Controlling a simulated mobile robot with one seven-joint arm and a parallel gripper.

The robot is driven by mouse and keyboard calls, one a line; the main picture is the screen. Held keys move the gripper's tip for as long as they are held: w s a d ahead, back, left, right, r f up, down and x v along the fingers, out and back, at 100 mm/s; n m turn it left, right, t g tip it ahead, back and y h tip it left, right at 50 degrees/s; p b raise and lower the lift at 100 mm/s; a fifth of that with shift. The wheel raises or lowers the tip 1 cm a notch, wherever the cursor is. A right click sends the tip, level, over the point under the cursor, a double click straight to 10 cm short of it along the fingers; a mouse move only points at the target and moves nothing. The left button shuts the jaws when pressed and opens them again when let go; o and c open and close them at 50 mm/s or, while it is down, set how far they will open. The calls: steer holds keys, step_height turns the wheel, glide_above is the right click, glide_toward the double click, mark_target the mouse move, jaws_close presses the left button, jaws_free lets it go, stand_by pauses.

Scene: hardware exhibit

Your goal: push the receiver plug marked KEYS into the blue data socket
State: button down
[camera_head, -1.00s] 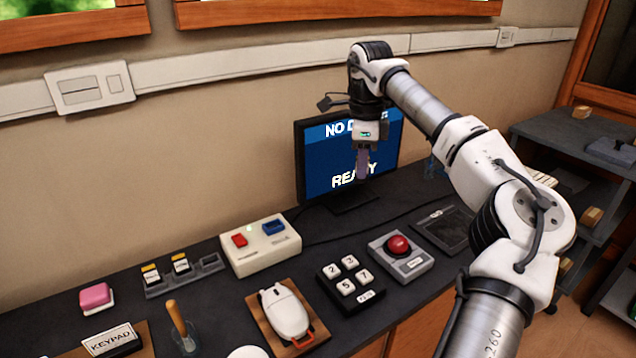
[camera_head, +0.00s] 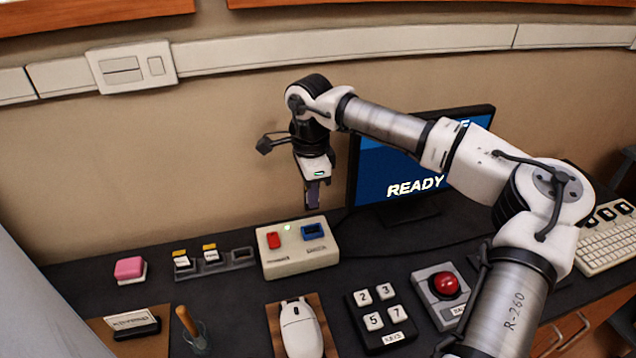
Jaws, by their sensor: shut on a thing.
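The blue data socket (camera_head: 314,232) is on the top of a cream box (camera_head: 290,262), right of a red block or socket (camera_head: 274,240). My gripper (camera_head: 314,198) hangs pointing down, just above the blue socket in the picture and apart from the box. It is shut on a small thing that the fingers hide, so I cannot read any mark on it. A grey rack (camera_head: 228,264) left of the box holds two yellow-and-white plugs, one here (camera_head: 182,259) and one here (camera_head: 211,253). Its right slot (camera_head: 243,255) looks empty.
A monitor (camera_head: 415,186) reading READY stands right of the box. In front are a white mouse (camera_head: 299,328), a number keypad (camera_head: 381,318) and a red button (camera_head: 445,284). A pink block (camera_head: 130,268) lies left. The wall is close behind.

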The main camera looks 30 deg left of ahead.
steer(key=shift+f+b, duration=1.25)
steer(key=shift+f, duration=1)
steer(key=shift+f+b, duration=0.6)
steer(key=shift+f, duration=0.2)
steer(key=shift+f+b, duration=1)
steer(key=shift+b, duration=0.05)
stand_by(0.4)
steer(key=c, duration=0.9)
jaws_free()
steer(key=shift+o, duration=0.2)
steer(key=shift+r, duration=0.1)
steer(key=shift+r+p, duration=2.15)
steer(key=shift+r, duration=1.3)
